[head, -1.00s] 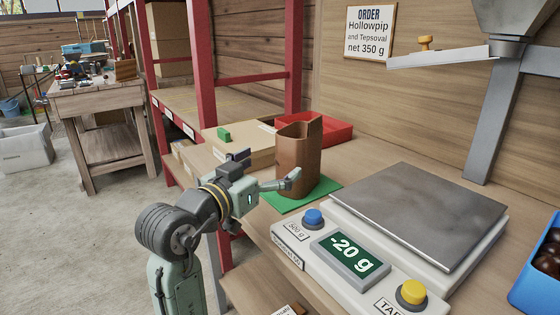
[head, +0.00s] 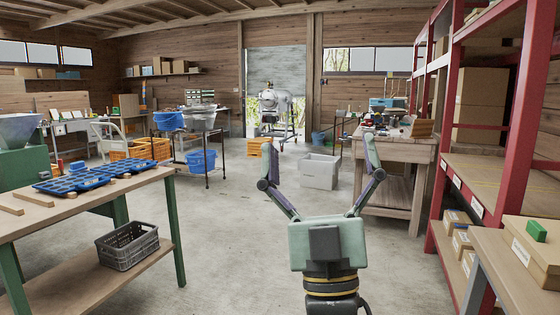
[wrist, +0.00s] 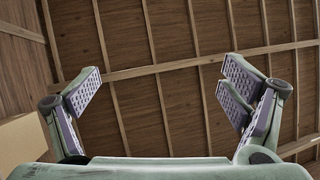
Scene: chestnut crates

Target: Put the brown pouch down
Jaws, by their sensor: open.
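My gripper (head: 320,165) is open and empty, held up in front of me with its two fingers spread wide. In the wrist view its fingers (wrist: 160,95) are apart with nothing between them, and the wooden ceiling shows behind. The brown pouch is not in view now; in the earlier head frame it stood upright on a green mat beside the scale.
A workbench with blue trays (head: 80,181) stands at left, a black crate (head: 128,246) on its lower shelf. A red-framed rack (head: 448,120) and a bench corner with a cardboard box (head: 530,250) are at right. A grey bin (head: 319,172) stands on the floor ahead; the middle floor is clear.

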